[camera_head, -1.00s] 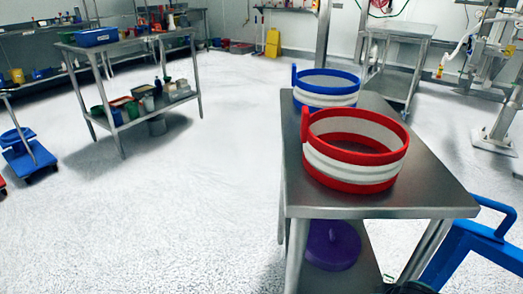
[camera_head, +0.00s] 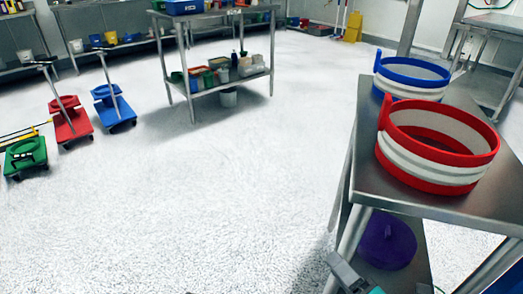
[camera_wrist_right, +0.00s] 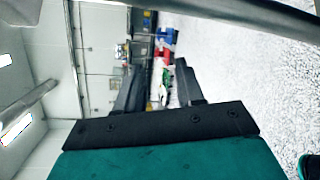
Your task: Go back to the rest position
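My right gripper shows in the right wrist view (camera_wrist_right: 158,85) with its two black fingers apart and only the distant room between them. In the head view, a grey part of my right arm shows at the bottom edge, in front of the steel table (camera_head: 455,205). The red sieve ring (camera_head: 440,172) and the blue sieve ring (camera_head: 410,72) stand on this table, each with a white band. A purple lid-like disc (camera_head: 388,242) lies on the lower shelf. My left gripper is not in view.
A second steel table (camera_head: 225,20) with tubs on its shelf stands at the back. Red (camera_head: 72,125), blue (camera_head: 115,110) and green (camera_head: 25,155) wheeled carts are at the left. The white floor (camera_head: 200,220) between is clear.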

